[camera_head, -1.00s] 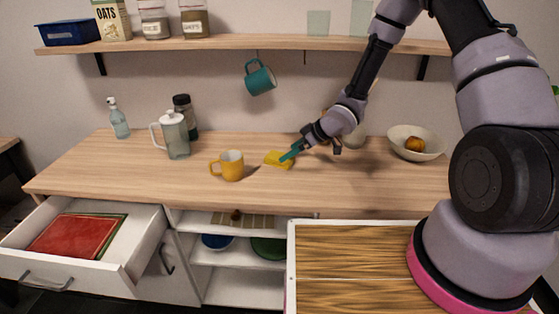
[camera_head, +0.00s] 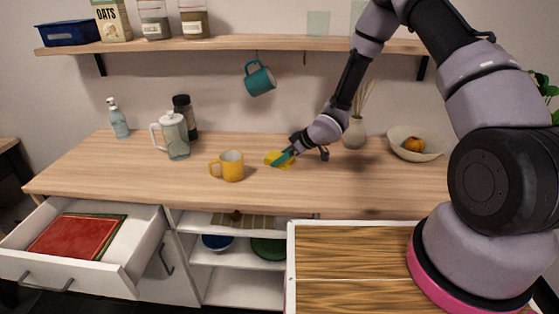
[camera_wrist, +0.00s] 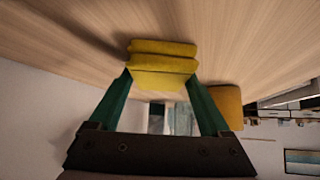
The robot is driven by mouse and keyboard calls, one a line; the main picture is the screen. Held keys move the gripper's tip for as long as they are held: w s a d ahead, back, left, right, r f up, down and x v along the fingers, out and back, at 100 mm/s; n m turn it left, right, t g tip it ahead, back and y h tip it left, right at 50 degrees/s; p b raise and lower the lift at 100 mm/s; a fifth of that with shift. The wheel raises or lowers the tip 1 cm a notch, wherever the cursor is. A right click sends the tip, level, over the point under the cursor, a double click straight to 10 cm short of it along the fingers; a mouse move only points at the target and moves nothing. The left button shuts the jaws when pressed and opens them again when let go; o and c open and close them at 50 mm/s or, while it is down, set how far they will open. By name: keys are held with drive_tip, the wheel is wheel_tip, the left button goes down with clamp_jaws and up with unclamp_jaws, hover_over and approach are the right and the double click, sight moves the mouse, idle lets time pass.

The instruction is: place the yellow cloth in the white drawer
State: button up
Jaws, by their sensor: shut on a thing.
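The folded yellow cloth (camera_head: 279,159) is at the tips of my gripper (camera_head: 284,158), over the middle of the wooden counter. In the wrist view the cloth (camera_wrist: 162,64) sits between the two green fingers of my gripper (camera_wrist: 162,80), which are shut on it. I cannot tell whether the cloth still touches the counter. The white drawer (camera_head: 139,258) is pulled open at the lower left, below the counter. A red item with a green edge (camera_head: 75,236) lies flat inside it.
A yellow mug (camera_head: 232,167) stands just left of the cloth. A glass pitcher (camera_head: 174,136), dark-lidded jar (camera_head: 185,115) and soap bottle (camera_head: 118,121) stand farther left. A bowl (camera_head: 416,144) with fruit and a vase (camera_head: 355,132) are right. A teal mug (camera_head: 260,79) hangs above.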

wheel_tip(320, 180, up, 10)
drive_tip(key=w+d+r+m+t+h, duration=0.1)
drive_tip(key=d+r+m+t+h, duration=0.2)
drive_tip(key=d, duration=0.7)
drive_tip(key=d+r+m+t+h, duration=0.1)
drive_tip(key=d+m+h, duration=0.1)
drive_tip(key=d+m, duration=0.6)
drive_tip(key=w+d+r+m+t+h, duration=0.1)
drive_tip(key=d+r+m+h, duration=0.15)
drive_tip(key=d, duration=0.85)
drive_tip(key=s+d+f, duration=0.1)
drive_tip(key=s+f, duration=0.4)
drive_tip(key=f, duration=0.1)
drive_tip(key=shift+d+f+h, duration=0.25)
drive_tip(key=shift+f+h, duration=0.05)
drive_tip(key=shift+h, duration=0.05)
